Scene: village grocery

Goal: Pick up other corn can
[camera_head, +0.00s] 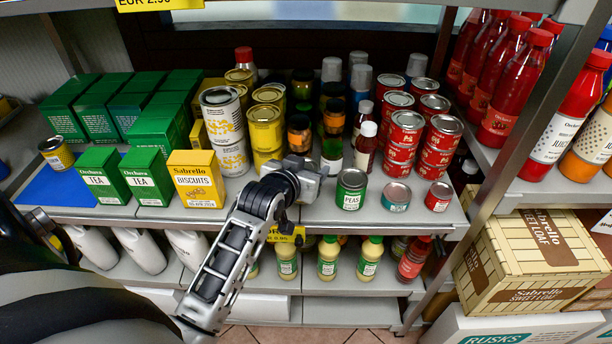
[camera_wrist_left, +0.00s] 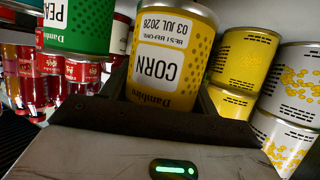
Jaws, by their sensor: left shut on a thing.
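My left gripper (camera_head: 304,182) reaches over the front of the middle shelf and is shut on a yellow corn can (camera_wrist_left: 165,62). The can shows upside down between the dark fingers in the left wrist view, with its CORN label toward the camera. In the head view I cannot make it out behind the gripper. A green peas can (camera_head: 351,190) stands just right of the gripper; it also shows in the left wrist view (camera_wrist_left: 80,25). My right gripper is not in view.
Green tea boxes (camera_head: 149,177) and a yellow biscuits box (camera_head: 196,179) stand left of the gripper. Stacked yellow cans (camera_head: 264,128) and jars stand behind it. Low cans (camera_head: 396,196) and stacked red cans (camera_head: 404,131) are to the right.

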